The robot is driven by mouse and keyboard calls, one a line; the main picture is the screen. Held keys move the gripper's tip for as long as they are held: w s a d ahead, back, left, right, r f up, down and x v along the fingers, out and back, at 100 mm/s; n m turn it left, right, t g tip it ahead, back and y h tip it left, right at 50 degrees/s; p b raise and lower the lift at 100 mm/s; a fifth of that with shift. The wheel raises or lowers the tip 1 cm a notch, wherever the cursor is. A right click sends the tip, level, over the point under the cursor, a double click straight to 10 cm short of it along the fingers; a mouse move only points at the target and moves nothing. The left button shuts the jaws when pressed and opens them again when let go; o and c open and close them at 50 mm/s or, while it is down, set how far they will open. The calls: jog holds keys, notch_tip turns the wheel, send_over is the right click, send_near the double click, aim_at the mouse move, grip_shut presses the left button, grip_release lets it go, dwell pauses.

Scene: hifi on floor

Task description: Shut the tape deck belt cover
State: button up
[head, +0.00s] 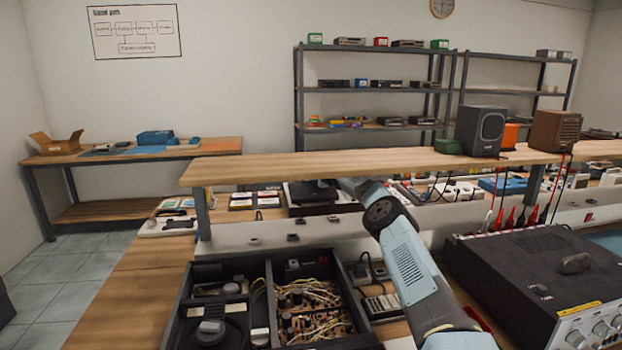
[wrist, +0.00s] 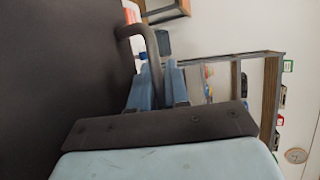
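The wrist view shows a dark flat surface (wrist: 60,65), which seems to be the belt cover, filling the left side. A dark curved handle (wrist: 142,28) stands out from it. My gripper (wrist: 160,75) has its two blue fingers on either side of the handle's bar, with hardly any gap; it appears shut on the handle. In the head view, the open deck (head: 178,318) shows bare circuit boards, wires and a round dark part inside. My gripper is hidden in the head view behind my blue arm. I cannot make out the cover's angle to the deck.
A dark instrument (head: 520,285) with knobs stands right of the deck. A wooden shelf (head: 330,165) runs over the bench, carrying speakers at right. A small grey device (head: 384,305) with cables lies close beside the deck. The bench left of the deck (head: 130,305) is clear.

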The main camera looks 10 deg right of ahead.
jog(key=shift+o, duration=1.4)
jog(key=shift+w+d+r, duration=0.1)
jog(key=shift+d+r, duration=0.2)
jog(key=shift+r, duration=0.2)
jog(key=shift+o, duration=0.4)
jog(key=shift+f, duration=0.35)
jog(key=shift+d, duration=0.3)
jog(key=shift+a, duration=0.15)
jog(key=shift+a, duration=0.1)
